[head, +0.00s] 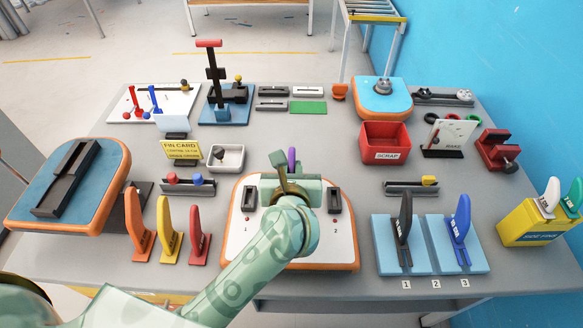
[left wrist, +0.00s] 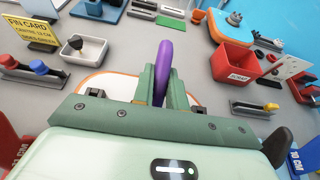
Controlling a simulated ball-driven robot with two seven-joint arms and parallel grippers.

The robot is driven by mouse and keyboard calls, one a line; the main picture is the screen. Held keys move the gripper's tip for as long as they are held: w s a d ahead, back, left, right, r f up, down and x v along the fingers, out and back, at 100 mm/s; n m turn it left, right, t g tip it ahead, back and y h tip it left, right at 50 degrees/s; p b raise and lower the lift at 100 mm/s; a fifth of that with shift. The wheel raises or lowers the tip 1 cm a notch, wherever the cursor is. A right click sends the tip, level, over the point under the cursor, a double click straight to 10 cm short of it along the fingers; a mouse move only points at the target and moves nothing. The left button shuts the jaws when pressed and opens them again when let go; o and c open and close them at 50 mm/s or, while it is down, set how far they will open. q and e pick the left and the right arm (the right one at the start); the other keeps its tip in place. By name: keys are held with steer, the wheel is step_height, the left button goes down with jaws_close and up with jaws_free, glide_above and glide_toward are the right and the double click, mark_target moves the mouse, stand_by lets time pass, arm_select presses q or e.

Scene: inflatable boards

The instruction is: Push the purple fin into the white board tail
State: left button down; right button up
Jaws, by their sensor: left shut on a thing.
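The white board tail (head: 250,248), with an orange rim, lies at the front middle of the table. It also shows in the left wrist view (left wrist: 118,82). My left gripper (head: 290,176) is over its far middle part, pointing away from me. It is shut on the purple fin (left wrist: 163,62), which stands up between the fingers. In the head view only a bit of the purple fin (head: 292,157) shows above the gripper. Its base is hidden, so I cannot tell whether it touches the board. My right gripper is not in view.
Small black fin boxes marked 1 (head: 251,200) and 2 (head: 334,201) flank the gripper. Orange, yellow and red fins (head: 168,231) stand at the left. A blue rack (head: 387,240) with black and blue fins is at the right. A red scrap bin (head: 385,142) stands behind.

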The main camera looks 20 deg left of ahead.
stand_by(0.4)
arm_select(q)
steer(key=shift+f+b, duration=1.2)
steer(key=shift+f, duration=0.3)
steer(key=c, duration=1.3)
jaws_free()
steer(key=p+v, duration=0.3)
steer(key=v, duration=0.4)
steer(key=shift+r, duration=0.1)
steer(key=shift+s, duration=0.25)
